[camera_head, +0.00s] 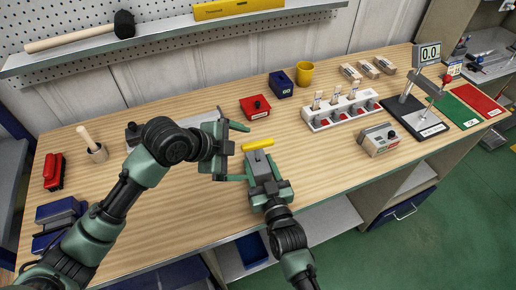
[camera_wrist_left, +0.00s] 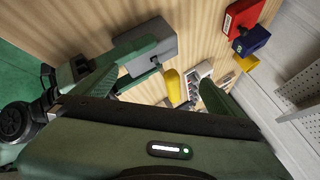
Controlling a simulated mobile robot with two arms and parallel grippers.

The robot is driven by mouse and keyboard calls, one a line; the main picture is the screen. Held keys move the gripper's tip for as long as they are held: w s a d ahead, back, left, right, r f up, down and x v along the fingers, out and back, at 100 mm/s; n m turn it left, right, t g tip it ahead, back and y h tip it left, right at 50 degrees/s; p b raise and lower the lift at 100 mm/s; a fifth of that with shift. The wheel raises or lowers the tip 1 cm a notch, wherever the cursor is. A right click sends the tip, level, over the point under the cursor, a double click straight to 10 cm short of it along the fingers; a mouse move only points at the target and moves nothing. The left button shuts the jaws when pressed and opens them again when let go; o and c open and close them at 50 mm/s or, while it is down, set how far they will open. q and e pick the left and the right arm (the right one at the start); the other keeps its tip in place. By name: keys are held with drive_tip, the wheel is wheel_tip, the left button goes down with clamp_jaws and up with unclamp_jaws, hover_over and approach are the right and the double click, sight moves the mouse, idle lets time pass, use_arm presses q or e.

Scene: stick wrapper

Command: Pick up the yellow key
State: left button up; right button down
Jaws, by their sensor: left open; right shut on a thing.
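The yellow key (camera_head: 258,145) is a short yellow bar near the middle of the wooden table, at the tip of my right gripper (camera_head: 259,153). My right gripper is shut on it. My left gripper (camera_head: 243,152) is open just to its left, with one finger above and one below the bar in the head view. In the left wrist view the yellow key (camera_wrist_left: 172,86) shows between my spread left fingers (camera_wrist_left: 155,92), with my right gripper (camera_wrist_left: 146,52) beside it. My left gripper appears apart from the key.
A red box (camera_head: 255,107), a blue box (camera_head: 281,84) and a yellow cup (camera_head: 304,73) stand behind. A white rack (camera_head: 341,112) and a grey device (camera_head: 380,139) are to the right. A shelf (camera_head: 170,36) with a mallet (camera_head: 85,35) overhangs the back.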

sight(257, 147)
use_arm(q)
drive_tip(key=d+m+t+y, duration=0.1)
drive_tip(key=m, duration=0.1)
drive_tip(key=d+m+t+y, duration=0.1)
drive_tip(key=d+m, duration=0.1)
drive_tip(key=m, duration=0.1)
drive_tip(key=d+m+t+y, duration=0.1)
drive_tip(key=d+m, duration=0.1)
drive_tip(key=shift+m+t+y, duration=0.3)
drive_tip(key=shift+s+d+f+m+t+y, duration=0.15)
drive_tip(key=shift+s+d+m+t+y, duration=0.1)
drive_tip(key=shift+d+m+t+y, duration=0.2)
drive_tip(key=shift+s+d+m+t+y, duration=0.15)
drive_tip(key=shift+s+m+t+y, duration=0.15)
drive_tip(key=shift+m+y, duration=0.4)
drive_tip(key=s+r+m+t+y, duration=0.2)
drive_tip(key=s+m+y, duration=0.1)
drive_tip(key=y, duration=0.2)
drive_tip(key=shift+n, duration=0.25)
drive_tip(key=x, duration=0.5)
drive_tip(key=shift+w+r, duration=0.2)
drive_tip(key=shift+r, duration=0.05)
drive_tip(key=shift+d+f+x, duration=0.15)
drive_tip(key=shift+x, duration=1.4)
drive_tip(key=shift+d+f+x, duration=0.1)
drive_tip(key=shift+d+x, duration=0.05)
drive_tip(key=shift+x, duration=1.45)
drive_tip(key=shift+s, duration=0.1)
drive_tip(key=shift+c, duration=0.3)
